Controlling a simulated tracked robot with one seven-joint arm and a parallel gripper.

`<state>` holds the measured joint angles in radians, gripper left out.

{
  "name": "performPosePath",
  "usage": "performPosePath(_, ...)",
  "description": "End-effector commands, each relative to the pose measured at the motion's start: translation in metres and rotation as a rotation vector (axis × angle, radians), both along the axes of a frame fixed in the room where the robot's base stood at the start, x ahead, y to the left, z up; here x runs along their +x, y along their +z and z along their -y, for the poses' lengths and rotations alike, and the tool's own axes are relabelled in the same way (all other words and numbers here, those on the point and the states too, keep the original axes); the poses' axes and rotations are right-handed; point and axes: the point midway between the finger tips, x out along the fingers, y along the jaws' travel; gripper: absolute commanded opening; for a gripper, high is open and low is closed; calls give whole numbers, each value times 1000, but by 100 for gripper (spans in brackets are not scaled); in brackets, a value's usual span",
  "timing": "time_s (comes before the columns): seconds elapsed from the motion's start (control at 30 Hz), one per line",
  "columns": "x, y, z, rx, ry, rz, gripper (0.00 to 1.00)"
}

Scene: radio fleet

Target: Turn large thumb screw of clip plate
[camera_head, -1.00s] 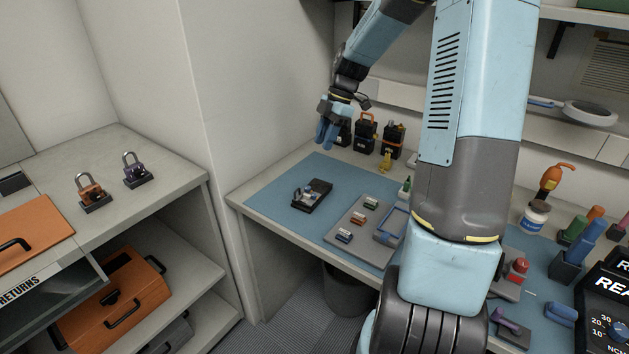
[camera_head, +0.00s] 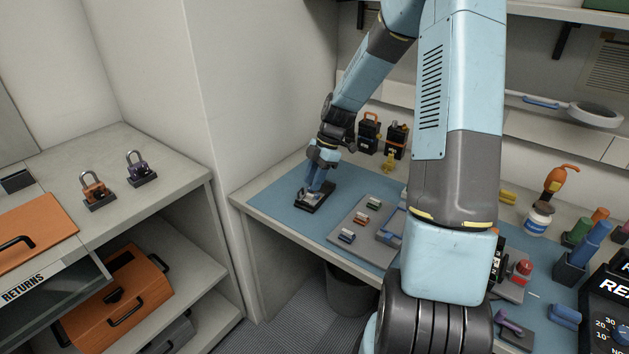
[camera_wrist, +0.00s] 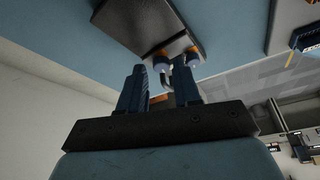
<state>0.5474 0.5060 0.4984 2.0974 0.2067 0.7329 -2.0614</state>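A dark plate (camera_head: 313,205), which looks like the clip plate, lies on the blue mat near its left end. I cannot tell which is the large thumb screw. My gripper (camera_head: 314,190) points down over the plate and hides part of it. In the wrist view my gripper (camera_wrist: 161,72) has its blue fingers apart, with a curved metal part between them. Contact cannot be made out.
The blue mat (camera_head: 275,202) is clear left of the plate. A grey tray (camera_head: 352,232) with small coloured clips lies to its right. Black padlock-like units (camera_head: 368,134) and a yellow piece (camera_head: 389,162) stand behind. The wall is close on the left.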

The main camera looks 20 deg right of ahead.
Motion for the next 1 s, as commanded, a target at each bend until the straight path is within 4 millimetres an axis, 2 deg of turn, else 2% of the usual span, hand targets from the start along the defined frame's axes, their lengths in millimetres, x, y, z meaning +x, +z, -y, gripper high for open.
performPosePath(0.13, 0, -7, -2, -1, 0, 1, 33)
performPosePath(0.43, -1, -7, -3, -1, 0, 1, 32)
performPosePath(0.77, 0, -7, -3, -1, 0, 1, 0)
performPosePath(1.0, -1, -7, -3, -1, -32, 1, 0)
